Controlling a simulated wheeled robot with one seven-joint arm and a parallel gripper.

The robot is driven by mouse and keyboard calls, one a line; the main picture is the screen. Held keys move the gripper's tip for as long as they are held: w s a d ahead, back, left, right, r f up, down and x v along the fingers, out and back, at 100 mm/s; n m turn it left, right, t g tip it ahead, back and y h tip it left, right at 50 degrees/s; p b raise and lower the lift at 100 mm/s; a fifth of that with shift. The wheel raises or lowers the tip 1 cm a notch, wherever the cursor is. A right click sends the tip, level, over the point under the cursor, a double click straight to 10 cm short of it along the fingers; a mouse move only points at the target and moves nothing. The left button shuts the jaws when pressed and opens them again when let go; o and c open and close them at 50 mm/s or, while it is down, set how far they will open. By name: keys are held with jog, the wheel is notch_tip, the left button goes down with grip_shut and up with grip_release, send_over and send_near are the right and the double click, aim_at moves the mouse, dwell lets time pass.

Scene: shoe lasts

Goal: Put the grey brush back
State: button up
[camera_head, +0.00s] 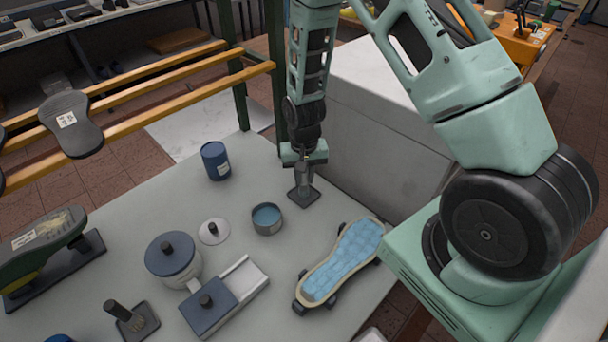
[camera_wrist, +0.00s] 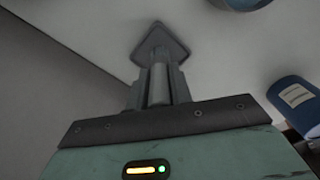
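My gripper (camera_head: 305,176) points straight down near the table's back right. In the wrist view, its two fingers (camera_wrist: 158,88) sit close against both sides of an upright grey cylinder (camera_wrist: 158,84), which looks like the grey brush's handle. It appears gripped. Below it is a dark square plate (camera_head: 303,197), which shows as a diamond in the wrist view (camera_wrist: 160,45). The plate is at or just above the table. I cannot tell whether it is part of the brush or a stand. The brush's lower end is hidden.
An open blue tin (camera_head: 267,218) stands just left of the plate, with a blue can (camera_head: 215,160) farther back. A square base with a black handle (camera_head: 131,320) stands front left. A white block (camera_head: 380,130) rises close behind right.

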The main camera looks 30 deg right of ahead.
jog(key=shift+o, duration=1.1)
jog(key=shift+r, duration=0.25)
notch_tip(320, 180, up, 12)
jog(key=b, duration=0.3)
jog(key=shift+f, duration=0.25)
jog(key=s+a+r+n, duration=0.4)
jog(key=s+a+r, duration=0.1)
jog(key=a, duration=0.4)
jog(key=s+a+r+n, duration=0.2)
jog(key=s+a+n, duration=0.2)
jog(key=s, duration=0.5)
jog(key=s+a+r+n, duration=0.3)
jog(key=s+a, duration=0.3)
jog(key=s, duration=0.3)
jog(key=shift+s+r+n+y, duration=0.2)
jog(key=shift+s+n+y, duration=0.15)
jog(key=shift+n, duration=0.55)
